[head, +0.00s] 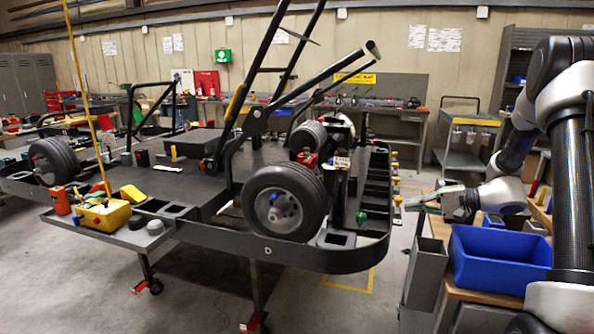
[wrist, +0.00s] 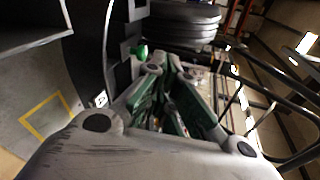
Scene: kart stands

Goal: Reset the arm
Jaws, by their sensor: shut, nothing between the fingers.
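My arm (head: 573,150) stands at the right side of the head view, bent with its forearm reaching left. My gripper (head: 425,199) is at its end, pointing left toward the kart stand. It is shut and empty, held in the air above the grey bin's level. In the wrist view my gripper (wrist: 165,80) shows its closed fingers in the middle, with the kart's parts behind them. The kart (head: 285,200) rests on its stand in the middle of the head view, apart from my gripper.
A blue bin (head: 500,262) sits on a bench below my forearm. A grey bin (head: 427,270) stands left of it. A side tray (head: 110,232) holds a yellow box (head: 103,214). A grey trolley (head: 467,150) stands behind. Open floor (head: 200,300) lies in front of the stand.

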